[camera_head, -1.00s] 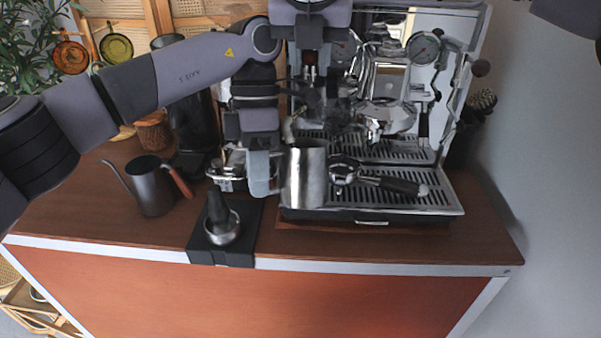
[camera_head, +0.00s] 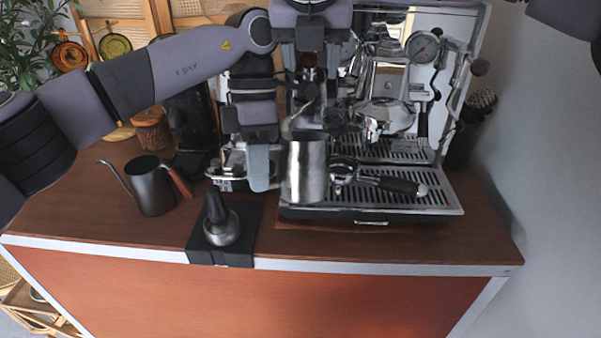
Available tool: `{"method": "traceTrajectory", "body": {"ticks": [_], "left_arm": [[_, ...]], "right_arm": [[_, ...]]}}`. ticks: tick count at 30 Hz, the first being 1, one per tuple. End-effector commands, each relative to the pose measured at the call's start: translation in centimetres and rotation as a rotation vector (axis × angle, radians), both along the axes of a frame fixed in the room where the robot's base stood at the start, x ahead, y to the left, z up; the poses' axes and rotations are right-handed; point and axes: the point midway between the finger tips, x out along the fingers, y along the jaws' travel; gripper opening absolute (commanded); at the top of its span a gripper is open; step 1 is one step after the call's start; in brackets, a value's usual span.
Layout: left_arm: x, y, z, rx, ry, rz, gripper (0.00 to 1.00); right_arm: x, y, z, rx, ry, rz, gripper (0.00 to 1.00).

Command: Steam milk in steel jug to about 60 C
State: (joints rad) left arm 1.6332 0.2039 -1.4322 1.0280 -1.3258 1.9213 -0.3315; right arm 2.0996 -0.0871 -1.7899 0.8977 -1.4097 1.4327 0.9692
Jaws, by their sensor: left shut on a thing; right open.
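The steel jug (camera_head: 307,172) is upright at the front left of the espresso machine (camera_head: 440,205), in front of the drip tray's left end. My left gripper (camera_head: 264,168) is shut on the jug from its left side. The jug's handle and the grip itself are mostly hidden, and I cannot see inside the jug. A thin steam wand (camera_head: 455,95) hangs at the machine's right side. My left wrist covers the left part of the machine. My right gripper is out of the picture; only a piece of my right arm shows at the top right.
A portafilter (camera_head: 395,185) lies on the drip tray, right of the jug. A tamper (camera_head: 219,219) stands on a black mat (camera_head: 250,228) at the counter's front. A dark kettle (camera_head: 150,187) stands at the left. The counter's front right (camera_head: 470,240) is clear.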

Motion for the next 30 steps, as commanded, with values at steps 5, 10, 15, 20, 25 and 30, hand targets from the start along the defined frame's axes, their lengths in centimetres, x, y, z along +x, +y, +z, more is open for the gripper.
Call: {"method": "traceTrajectory", "body": {"ticks": [5,10,15,20,25,30], "left_arm": [[-0.5,-0.7,-0.2,0.007,0.002,-0.026,0.0],[-0.5,-0.7,-0.3,0.007,0.003,-0.024,0.0],[-0.5,-0.7,-0.4,0.007,0.005,-0.023,0.0],[-0.4,-0.6,-0.4,0.006,0.005,-0.021,0.0],[-0.4,-0.6,-0.3,0.005,0.004,-0.019,0.0],[-0.3,-0.5,-0.3,0.004,0.003,-0.017,0.0]], "right_arm": [[-0.3,1.0,2.2,0.016,-0.008,0.018,0.51],[-0.3,0.9,4.0,0.017,-0.011,0.014,0.51],[-0.2,0.9,5.8,0.016,-0.013,0.013,0.51],[-0.2,0.7,6.7,0.014,-0.011,0.011,0.51],[-0.2,0.6,6.8,0.012,-0.01,0.009,0.51],[-0.2,0.5,6.8,0.012,-0.01,0.008,0.51]]}}
